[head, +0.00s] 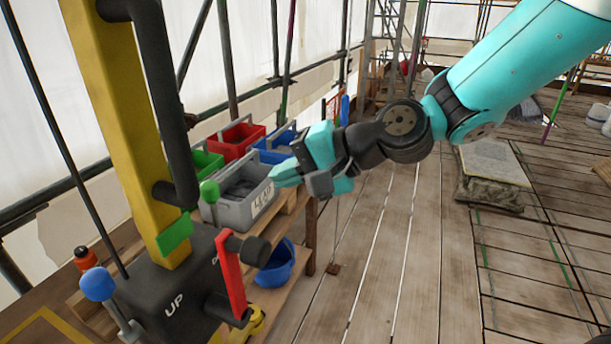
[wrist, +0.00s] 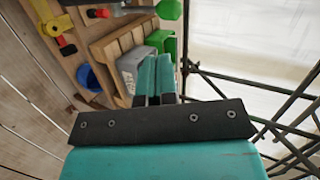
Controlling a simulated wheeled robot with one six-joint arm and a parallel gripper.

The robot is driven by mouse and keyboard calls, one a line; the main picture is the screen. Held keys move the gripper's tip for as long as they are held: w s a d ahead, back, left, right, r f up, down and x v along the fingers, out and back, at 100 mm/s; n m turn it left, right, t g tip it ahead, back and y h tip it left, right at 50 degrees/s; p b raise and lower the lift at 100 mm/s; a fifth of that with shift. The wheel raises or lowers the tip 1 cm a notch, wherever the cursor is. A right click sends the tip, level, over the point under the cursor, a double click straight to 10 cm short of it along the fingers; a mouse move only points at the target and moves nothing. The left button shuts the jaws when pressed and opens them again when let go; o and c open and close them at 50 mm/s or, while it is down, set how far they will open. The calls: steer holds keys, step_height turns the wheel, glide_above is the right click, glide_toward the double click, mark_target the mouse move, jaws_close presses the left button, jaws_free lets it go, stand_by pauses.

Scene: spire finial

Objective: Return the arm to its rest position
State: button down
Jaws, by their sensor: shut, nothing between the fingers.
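My gripper (head: 285,174) shows in the head view at the end of my teal and black arm (head: 480,75), which reaches in from the upper right. Its fingers point left, in front of the grey crate (head: 238,203) as seen from the head. In the wrist view the two teal fingers of my gripper (wrist: 155,75) lie side by side, shut, with nothing between them. Behind them in that view are the grey crate (wrist: 130,67) and the green crate (wrist: 160,41). I cannot tell whether the fingertips touch the crate.
A yellow post (head: 125,120) with a black control box (head: 175,290) and red lever (head: 232,280) stands at left. Red (head: 234,142) and blue (head: 275,147) crates sit on the wooden shelf (head: 290,222). A blue helmet (head: 275,265) is below. The plank floor (head: 390,260) is open centrally.

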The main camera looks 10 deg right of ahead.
steer(key=s+d+f+n+g+h+b, duration=0.2)
steer(key=s+n, duration=0.4)
steer(key=s, duration=0.3)
steer(key=s+d+f+n+g+h+b, duration=0.2)
steer(key=s+d+n+h, duration=0.3)
steer(key=s, duration=0.5)
steer(key=shift+s+d+f+n+g, duration=0.15)
steer(key=shift+s+f+n+g, duration=0.1)
steer(key=shift+f+n+g, duration=0.4)
steer(key=shift+f, duration=0.2)
